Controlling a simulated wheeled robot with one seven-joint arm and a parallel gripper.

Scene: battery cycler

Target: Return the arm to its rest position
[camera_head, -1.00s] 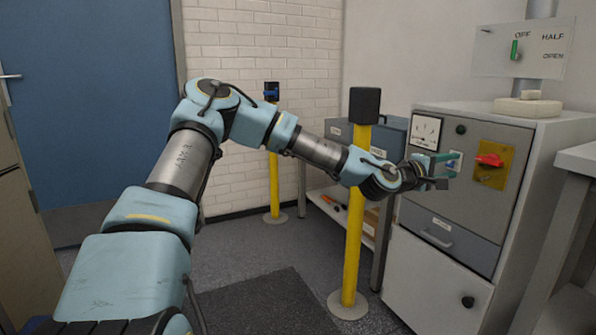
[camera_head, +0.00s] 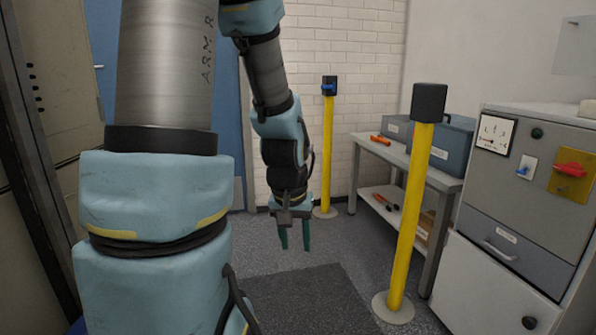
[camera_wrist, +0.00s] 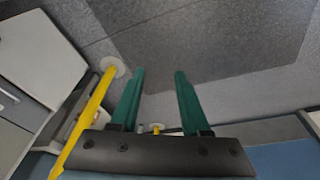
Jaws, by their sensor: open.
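My gripper (camera_head: 295,247) hangs from the folded arm left of the middle in the head view, its two green fingers pointing down above the floor. The fingers are apart with nothing between them. In the wrist view my gripper (camera_wrist: 157,74) also shows open and empty, with the dark floor mat (camera_wrist: 210,40) beyond the fingertips. The grey cycler cabinet (camera_head: 478,215) stands at the right, well apart from my gripper. Its red switch handle (camera_head: 570,169) lies roughly level on a yellow plate, and a small blue switch (camera_head: 522,170) sits beside it.
A near yellow post (camera_head: 408,220) stands between my gripper and the cabinet. A far yellow post (camera_head: 327,150) stands by the brick wall. A grey bench (camera_head: 440,181) with blue-grey boxes is behind. A blue door (camera_head: 228,120) is behind the arm. The dark mat (camera_head: 305,300) is clear.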

